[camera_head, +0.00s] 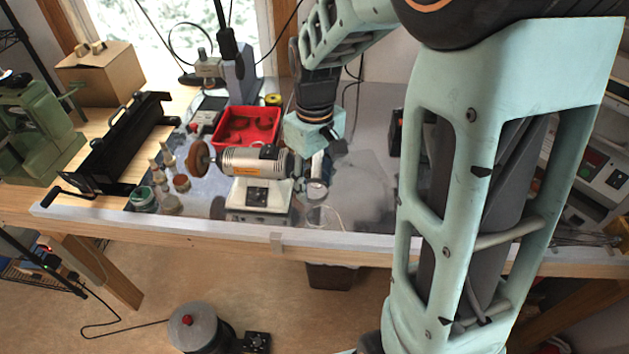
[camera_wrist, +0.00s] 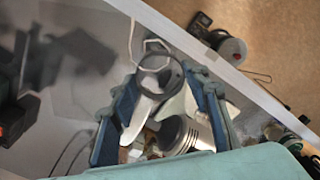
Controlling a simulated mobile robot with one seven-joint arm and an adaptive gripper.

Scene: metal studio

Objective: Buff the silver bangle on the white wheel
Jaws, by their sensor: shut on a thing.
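My gripper (camera_wrist: 165,88) shows in the wrist view with one blue finger on each side of a grey ring, which I take to be the silver bangle (camera_wrist: 174,71). It is shut on the bangle. In the head view the bangle (camera_head: 316,189) looks like a small silvery round below my gripper. A pale shape beside the bangle, seemingly the white wheel (camera_wrist: 181,104), is partly covered; whether they touch cannot be told. The ribbed silver motor (camera_wrist: 190,135) lies below it. In the head view the motor (camera_head: 243,161) has a brown wheel (camera_head: 198,158) at its left end.
A red tray (camera_head: 273,125) stands behind the motor. Jars and small bottles (camera_head: 171,203) crowd the left. A clear, thin-walled shape (camera_head: 323,217) lies near the bench's front edge (camera_head: 340,242). A black device (camera_head: 120,143) sits farther left. Grey bench to the right is fairly clear.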

